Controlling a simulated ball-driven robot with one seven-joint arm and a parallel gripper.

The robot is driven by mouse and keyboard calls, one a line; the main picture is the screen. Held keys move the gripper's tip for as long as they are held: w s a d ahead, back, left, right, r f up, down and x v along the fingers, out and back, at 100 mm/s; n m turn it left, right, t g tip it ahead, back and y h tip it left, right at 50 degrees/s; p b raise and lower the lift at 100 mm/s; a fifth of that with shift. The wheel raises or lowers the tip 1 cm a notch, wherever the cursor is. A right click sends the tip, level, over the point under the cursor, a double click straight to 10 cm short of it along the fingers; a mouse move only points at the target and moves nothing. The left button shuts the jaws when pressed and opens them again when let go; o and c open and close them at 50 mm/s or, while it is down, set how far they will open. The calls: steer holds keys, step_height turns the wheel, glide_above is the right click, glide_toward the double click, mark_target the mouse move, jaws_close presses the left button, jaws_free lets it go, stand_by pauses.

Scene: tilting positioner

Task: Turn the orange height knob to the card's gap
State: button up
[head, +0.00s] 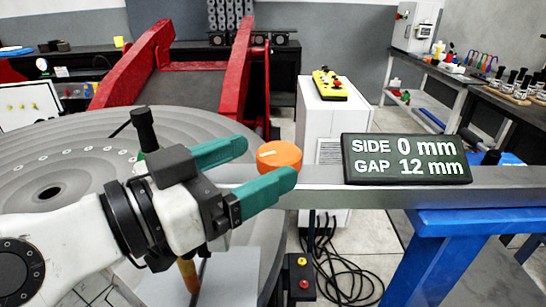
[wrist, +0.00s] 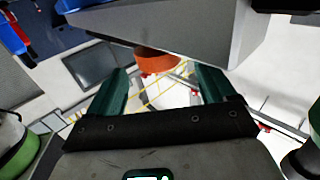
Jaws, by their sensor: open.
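The orange height knob (head: 280,156) is a short round cylinder at the left end of the grey horizontal bar in the head view. My gripper (head: 272,162) is open, with its two green fingers pointing right toward the knob, one behind it and one in front. In the wrist view the knob (wrist: 157,61) shows beyond and between the open fingers (wrist: 160,84), below a grey metal block; whether either finger touches it cannot be told. The dark card (head: 405,158) stands on the bar and reads SIDE 0 mm, GAP 12 mm.
A large grey round table (head: 60,165) lies behind my arm at left. The grey bar (head: 440,193) rests on a blue stand (head: 450,225). A red frame (head: 240,60) and a white cabinet with a yellow control box (head: 328,84) stand behind. Black cables (head: 335,270) lie on the floor.

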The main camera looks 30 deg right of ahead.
steer(key=a, duration=0.6)
steer(key=shift+s+b, duration=0.4)
steer(key=shift+b, duration=0.05)
